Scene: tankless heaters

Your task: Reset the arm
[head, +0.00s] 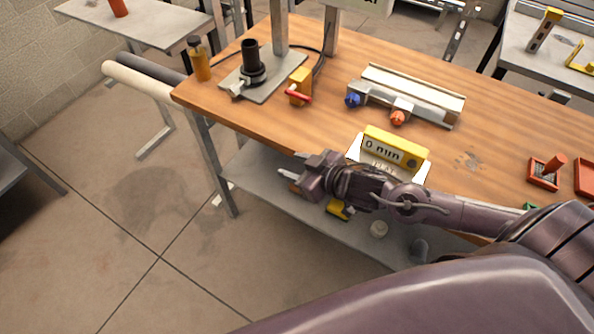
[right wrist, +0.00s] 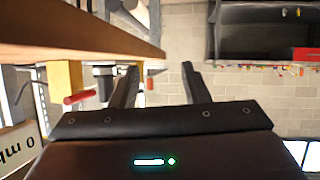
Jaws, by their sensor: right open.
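My right arm comes in from the right in the head view, and its gripper (head: 290,175) is just off the front edge of the wooden workbench (head: 480,130). In the right wrist view the two dark fingers (right wrist: 160,88) stand wide apart. Nothing shows between them; the gripper is open and empty. My left gripper is not in view.
A yellow display (head: 396,147) stands beside the forearm. A valve fixture (head: 410,100), a yellow block with a red lever (head: 299,87), a black cylinder (head: 252,62) and an amber bottle (head: 199,60) stand on the bench. Below is a grey shelf (head: 265,185). Floor at left is clear.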

